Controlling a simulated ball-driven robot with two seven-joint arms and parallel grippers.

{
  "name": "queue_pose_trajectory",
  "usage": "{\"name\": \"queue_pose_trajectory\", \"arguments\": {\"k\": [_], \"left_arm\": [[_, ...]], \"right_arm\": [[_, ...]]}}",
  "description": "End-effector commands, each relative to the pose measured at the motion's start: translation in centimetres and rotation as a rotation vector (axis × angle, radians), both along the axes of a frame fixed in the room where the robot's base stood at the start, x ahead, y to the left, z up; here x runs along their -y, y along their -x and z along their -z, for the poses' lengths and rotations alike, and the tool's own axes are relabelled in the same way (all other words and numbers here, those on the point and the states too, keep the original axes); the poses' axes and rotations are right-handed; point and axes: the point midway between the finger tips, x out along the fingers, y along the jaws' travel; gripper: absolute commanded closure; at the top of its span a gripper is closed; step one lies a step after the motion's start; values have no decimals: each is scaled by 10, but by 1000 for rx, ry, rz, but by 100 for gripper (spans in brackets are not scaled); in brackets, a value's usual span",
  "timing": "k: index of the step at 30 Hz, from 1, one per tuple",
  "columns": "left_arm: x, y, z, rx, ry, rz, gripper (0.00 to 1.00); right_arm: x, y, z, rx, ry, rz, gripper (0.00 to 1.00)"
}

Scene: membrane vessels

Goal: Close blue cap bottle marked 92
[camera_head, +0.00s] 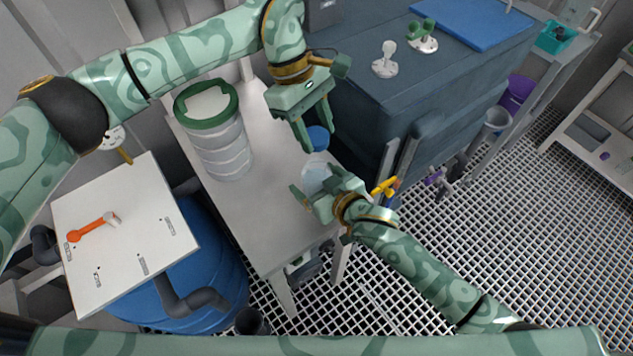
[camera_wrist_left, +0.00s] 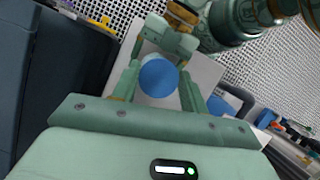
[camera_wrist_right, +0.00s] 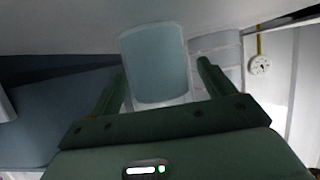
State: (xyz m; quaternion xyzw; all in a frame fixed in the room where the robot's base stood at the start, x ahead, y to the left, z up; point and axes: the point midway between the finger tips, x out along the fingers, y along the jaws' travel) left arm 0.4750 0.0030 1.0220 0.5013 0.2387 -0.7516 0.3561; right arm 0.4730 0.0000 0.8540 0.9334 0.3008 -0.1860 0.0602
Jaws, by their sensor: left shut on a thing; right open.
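A round blue cap (camera_head: 318,137) is between the fingers of my left gripper (camera_head: 319,140), which is shut on it. The left wrist view also shows the cap (camera_wrist_left: 158,78) held at the fingertips. A pale, translucent bottle (camera_head: 315,177) stands below the cap at the table's right edge. The cap appears apart from and above the bottle in the head view. My right gripper (camera_head: 318,186) is open, with its fingers on either side of the bottle. The bottle (camera_wrist_right: 155,65) also shows between these fingers in the right wrist view. No marking 92 is readable.
A large clear jar with a green lid (camera_head: 208,103) stands on the white table (camera_head: 262,215), left of the bottle. A dark blue cabinet (camera_head: 385,105) is close on the right. A white panel with an orange handle (camera_head: 92,227) is at left. The table's front is clear.

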Motion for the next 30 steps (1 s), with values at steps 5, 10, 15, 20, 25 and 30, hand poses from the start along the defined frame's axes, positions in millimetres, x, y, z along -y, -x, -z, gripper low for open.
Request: {"name": "queue_pose_trajectory", "arguments": {"k": [5,10,15,20,25,30], "left_arm": [[0,0,0,0,0,0,77],[0,0,0,0,0,0,77],[0,0,0,0,0,0,77],[0,1,14,-3,0,0,77],[1,1,39,-5,5,-1,77],[1,1,49,-3,7,0,77]], "right_arm": [[0,0,0,0,0,0,18],[0,0,0,0,0,-1,46],[0,0,0,0,0,0,85],[0,0,0,0,0,0,85],[0,0,0,0,0,0,85],[0,0,0,0,0,0,85]]}}
